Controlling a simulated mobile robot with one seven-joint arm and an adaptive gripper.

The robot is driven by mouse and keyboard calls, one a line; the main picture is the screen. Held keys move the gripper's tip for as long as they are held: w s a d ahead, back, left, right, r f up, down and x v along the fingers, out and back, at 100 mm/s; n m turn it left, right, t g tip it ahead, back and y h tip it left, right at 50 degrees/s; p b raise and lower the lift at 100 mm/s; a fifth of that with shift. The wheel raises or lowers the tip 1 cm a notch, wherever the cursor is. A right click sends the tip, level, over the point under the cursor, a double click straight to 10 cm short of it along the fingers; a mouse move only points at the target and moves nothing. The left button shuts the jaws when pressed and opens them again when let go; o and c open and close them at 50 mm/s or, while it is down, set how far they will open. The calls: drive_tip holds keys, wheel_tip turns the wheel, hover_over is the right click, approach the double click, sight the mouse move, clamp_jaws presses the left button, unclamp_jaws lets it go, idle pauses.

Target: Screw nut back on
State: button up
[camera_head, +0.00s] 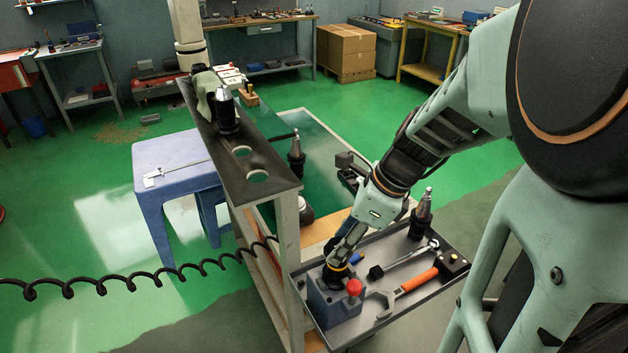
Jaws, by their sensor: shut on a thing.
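My gripper (336,272) points down at the top of a blue-grey block fixture (332,302) on the cart's grey tray (350,335). The fixture has a red knob (353,287) at its front right. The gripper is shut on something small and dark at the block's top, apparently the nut. The fingers hide most of it, so I cannot tell whether it sits level or how it meets what is below. An orange-handled wrench (415,280) lies on the tray to the right of the fixture.
The cart's dark upper shelf (265,180) rises to the left. A coiled black cable (150,279) crosses the left side.

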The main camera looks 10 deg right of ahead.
drive_tip(key=shift+f, duration=0.8)
idle(1.4)
drive_tip(key=shift+s+a+r+m+t+h+p, duration=0.1)
drive_tip(key=shift+r+m+t+h+p, duration=0.1)
drive_tip(key=shift+m+p, duration=0.45)
drive_tip(key=shift+r+m+t+h+p, duration=0.1)
drive_tip(key=shift+r+m+t+p, duration=0.1)
drive_tip(key=shift+m+p, duration=0.4)
drive_tip(key=m+p, duration=0.2)
drive_tip(key=m, duration=0.1)
drive_tip(key=shift+f+t+h+p, duration=0.15)
drive_tip(key=shift+t+h+p, duration=0.15)
drive_tip(key=shift+t+h, duration=0.1)
drive_tip(key=shift+f+m, duration=0.25)
